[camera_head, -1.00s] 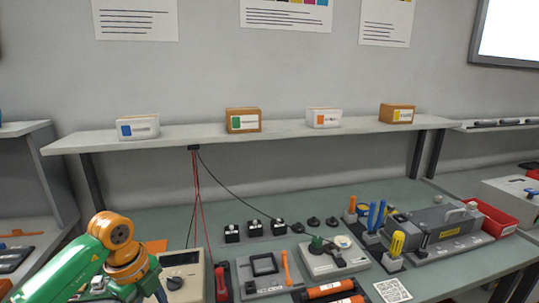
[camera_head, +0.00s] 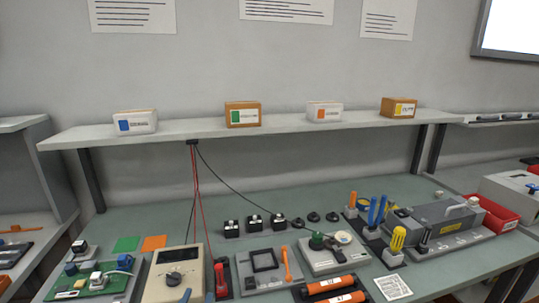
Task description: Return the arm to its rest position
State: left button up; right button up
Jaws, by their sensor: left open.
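Only two small blue tips, which look like the fingers of my left gripper (camera_head: 197,297), show at the bottom edge, in front of the beige meter. They stand apart with nothing visible between them. The rest of my left arm is out of view. My right gripper is not in view. Two orange and black toner cartridges (camera_head: 330,284) lie in a dark holder at the bottom centre, to the right of the tips.
The beige meter (camera_head: 172,272) stands on the green-grey bench (camera_head: 300,203). A green circuit board (camera_head: 95,284) lies to its left. A grey fixture (camera_head: 265,270) lies to its right. A red bin (camera_head: 497,215) stands at the right. A shelf (camera_head: 280,128) with several small boxes spans the back.

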pick_arm(q)
jog(key=s+a+f+g, duration=0.1)
jog(key=s+f+g, duration=0.6)
jog(key=s, duration=0.4)
jog(key=s+a+f+g, duration=0.1)
jog(key=s+f+g, duration=0.4)
jog(key=s+f, duration=0.5)
notch_tip(320, 180, down, 14)
jog(key=s+g, duration=0.1)
jog(key=s, duration=0.1)
jog(key=s+a+f+g, duration=0.1)
jog(key=s+f, duration=1)
jog(key=s, duration=0.2)
jog(key=shift+a+f+g, duration=0.35)
jog(key=shift+a+g, duration=0.05)
